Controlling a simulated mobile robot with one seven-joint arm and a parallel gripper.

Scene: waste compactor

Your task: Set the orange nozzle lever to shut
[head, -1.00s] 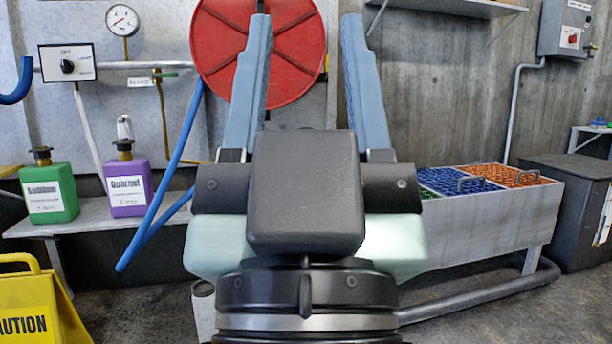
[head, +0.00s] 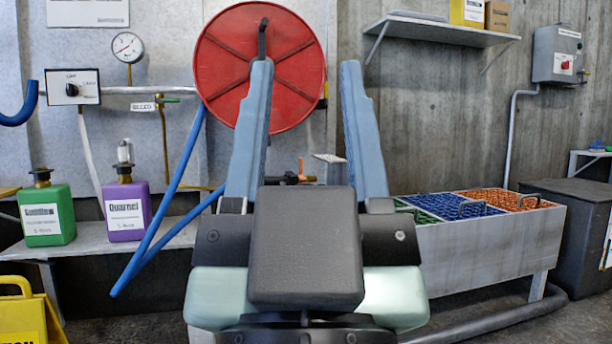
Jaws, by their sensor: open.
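The orange nozzle lever (head: 301,167) shows as a small upright orange piece, with a short orange part beside it, on a dark nozzle (head: 285,179). It is seen between my gripper's two blue fingers, beyond them and below the red hose reel (head: 262,66). Part of the nozzle is hidden behind the left finger and my gripper's body. My gripper (head: 308,75) points up and away with its fingers wide apart and nothing between them. I cannot tell the lever's exact setting.
Green (head: 46,210) and purple (head: 127,205) jugs stand on a shelf at left. A blue hose (head: 160,210) hangs beside them. A bin with coloured grates (head: 480,245) stands at right. A yellow caution sign (head: 28,315) is at lower left.

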